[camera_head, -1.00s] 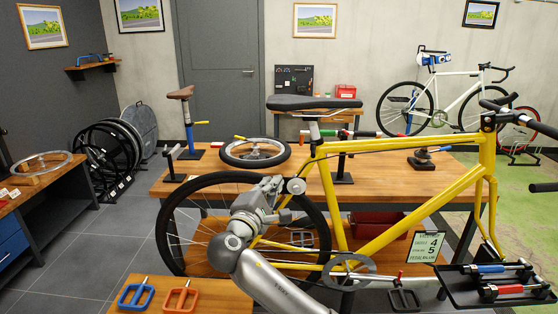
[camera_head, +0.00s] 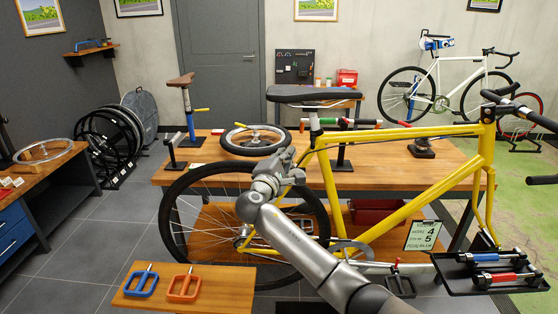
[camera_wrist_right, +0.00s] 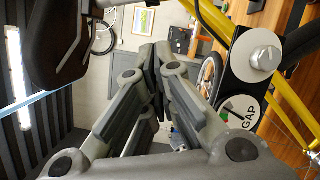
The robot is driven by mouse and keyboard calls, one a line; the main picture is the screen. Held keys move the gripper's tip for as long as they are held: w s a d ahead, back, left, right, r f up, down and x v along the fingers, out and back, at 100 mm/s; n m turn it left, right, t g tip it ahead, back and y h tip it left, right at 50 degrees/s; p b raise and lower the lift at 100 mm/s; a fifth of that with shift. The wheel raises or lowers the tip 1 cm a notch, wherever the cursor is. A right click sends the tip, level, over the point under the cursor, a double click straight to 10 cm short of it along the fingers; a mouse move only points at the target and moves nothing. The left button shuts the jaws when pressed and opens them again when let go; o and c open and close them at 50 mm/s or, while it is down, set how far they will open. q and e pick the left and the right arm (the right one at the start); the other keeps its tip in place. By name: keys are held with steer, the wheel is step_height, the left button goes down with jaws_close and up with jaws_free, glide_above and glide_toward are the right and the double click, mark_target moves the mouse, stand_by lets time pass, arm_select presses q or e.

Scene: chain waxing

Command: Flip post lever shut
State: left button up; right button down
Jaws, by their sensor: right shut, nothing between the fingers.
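My right gripper (camera_head: 288,160) is shut and empty beside the yellow bike frame (camera_head: 400,134), below the black saddle (camera_head: 311,93). In the right wrist view its fingers (camera_wrist_right: 157,82) are together with nothing between them. The seat post (camera_head: 314,122) rises from the frame to the saddle, close above and right of the gripper. In the wrist view a pale disc with a bolt (camera_wrist_right: 262,58) and a disc marked GAP (camera_wrist_right: 240,114) lie right of the fingers. I cannot make out the post lever clearly in either view. My left gripper is not in view.
The wooden workbench (camera_head: 440,176) stands behind the bike, with a small wheel (camera_head: 254,139) and a blue post (camera_head: 190,124) on it. The rear wheel (camera_head: 190,238) is below my gripper. A low table at front left holds blue (camera_head: 141,284) and orange pedals (camera_head: 185,288).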

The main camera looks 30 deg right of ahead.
mark_target(313, 142)
steer(key=d, duration=0.1)
steer(key=s+d+r+p, duration=0.1)
steer(key=s, duration=0.1)
steer(key=shift+s+d+r+p, duration=0.2)
steer(key=shift+d+r+p, duration=0.1)
steer(key=shift+d, duration=0.1)
steer(key=shift+f, duration=0.1)
